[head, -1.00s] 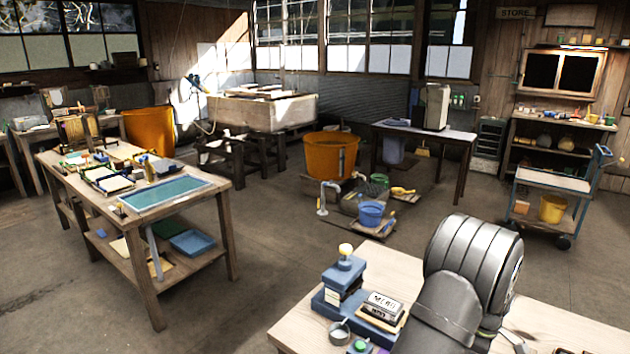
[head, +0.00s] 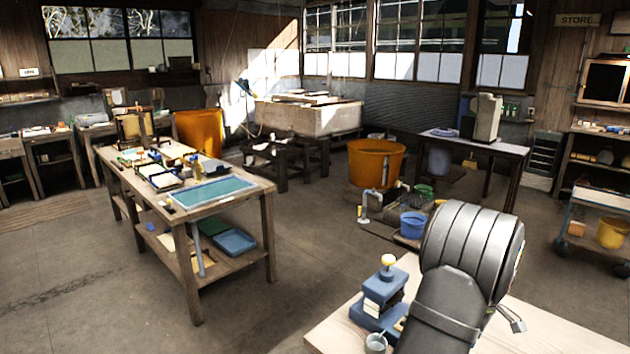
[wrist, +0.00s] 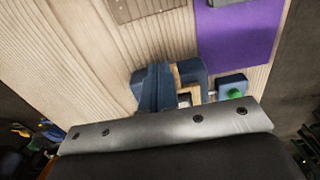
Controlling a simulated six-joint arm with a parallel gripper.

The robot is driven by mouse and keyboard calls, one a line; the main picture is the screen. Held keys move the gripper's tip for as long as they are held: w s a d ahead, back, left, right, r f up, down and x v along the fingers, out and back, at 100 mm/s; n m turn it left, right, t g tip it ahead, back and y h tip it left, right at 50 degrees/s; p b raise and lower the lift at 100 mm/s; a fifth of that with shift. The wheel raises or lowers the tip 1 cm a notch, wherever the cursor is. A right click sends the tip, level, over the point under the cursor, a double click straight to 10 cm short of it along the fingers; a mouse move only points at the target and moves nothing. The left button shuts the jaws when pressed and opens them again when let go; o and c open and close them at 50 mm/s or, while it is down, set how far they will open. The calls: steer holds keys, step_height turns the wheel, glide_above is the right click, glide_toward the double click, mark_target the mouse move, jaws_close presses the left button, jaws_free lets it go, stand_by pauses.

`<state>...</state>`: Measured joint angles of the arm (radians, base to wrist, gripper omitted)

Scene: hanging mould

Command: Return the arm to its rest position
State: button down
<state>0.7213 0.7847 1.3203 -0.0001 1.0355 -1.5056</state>
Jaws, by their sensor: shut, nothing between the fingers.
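My arm's grey ribbed link (head: 470,245) stands at the right front of the head view, over the pale wooden bench. It hides part of the bench. In the wrist view my gripper (wrist: 165,128) shows as a wide grey metal bar with bolts in front of a dark body. It is shut and holds nothing. It hangs above the bench, with the dark blue blocks (wrist: 155,88) just beyond its edge in the picture. I cannot tell how high it is above them.
A blue stand with a yellow knob (head: 387,285) and a grey cup (head: 376,343) stand on the near bench (head: 340,335). The wrist view shows a purple sheet (wrist: 238,40) and a green-knobbed block (wrist: 232,88). A worktable (head: 180,215) stands left; open floor lies between.

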steer(key=s+a+r+m+t+h, duration=0.1)
steer(key=s+a+r+m, duration=0.2)
steer(key=s+m, duration=0.5)
steer(key=shift+m+t, duration=0.4)
steer(key=shift+m, duration=0.1)
